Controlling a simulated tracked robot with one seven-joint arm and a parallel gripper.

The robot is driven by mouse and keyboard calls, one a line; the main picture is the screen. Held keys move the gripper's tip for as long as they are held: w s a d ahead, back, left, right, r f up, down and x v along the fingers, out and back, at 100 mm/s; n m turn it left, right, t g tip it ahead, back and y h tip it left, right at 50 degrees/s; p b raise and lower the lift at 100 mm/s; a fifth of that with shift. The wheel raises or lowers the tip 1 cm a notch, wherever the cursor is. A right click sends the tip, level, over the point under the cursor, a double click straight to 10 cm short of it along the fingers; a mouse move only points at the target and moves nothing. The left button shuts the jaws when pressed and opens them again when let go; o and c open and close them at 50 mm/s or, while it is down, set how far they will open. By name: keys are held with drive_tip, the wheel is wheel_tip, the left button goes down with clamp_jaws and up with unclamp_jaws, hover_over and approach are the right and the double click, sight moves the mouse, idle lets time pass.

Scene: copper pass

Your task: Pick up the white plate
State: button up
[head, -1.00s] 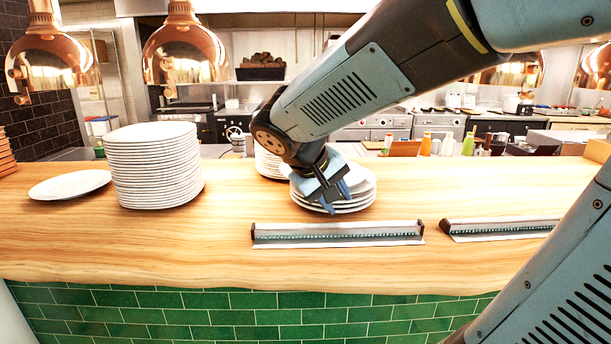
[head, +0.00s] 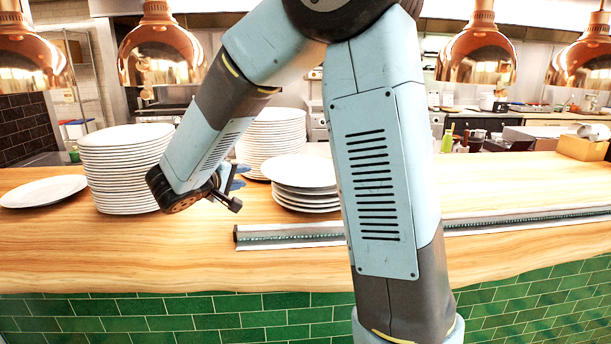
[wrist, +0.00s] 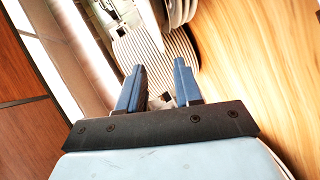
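Several white plates are in view, and I cannot tell which one the task means. In the head view a lone white plate (head: 43,191) lies at the far left of the counter. A tall plate stack (head: 122,172) stands beside it. A second tall stack (head: 272,135) stands farther back, and a short stack (head: 300,172) sits right of my gripper, partly behind my arm. My gripper (head: 232,180) is above the counter between the left stack and the short stack. In the wrist view my gripper (wrist: 158,68) has its fingers apart with nothing held; a ridged plate stack (wrist: 140,55) shows beyond them.
A metal ticket rail (head: 290,236) lies along the counter front, with another (head: 530,218) at the right. Copper heat lamps (head: 160,55) hang above the counter. The wooden counter (head: 60,250) is clear in front of the left stack.

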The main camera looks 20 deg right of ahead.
sight(264, 171)
drive_tip(key=shift+w+a+x, duration=0.1)
drive_tip(key=shift+x, duration=3.15)
drive_tip(key=shift+w+a+x, duration=0.1)
drive_tip(key=shift+x, duration=3.2)
clamp_jaws()
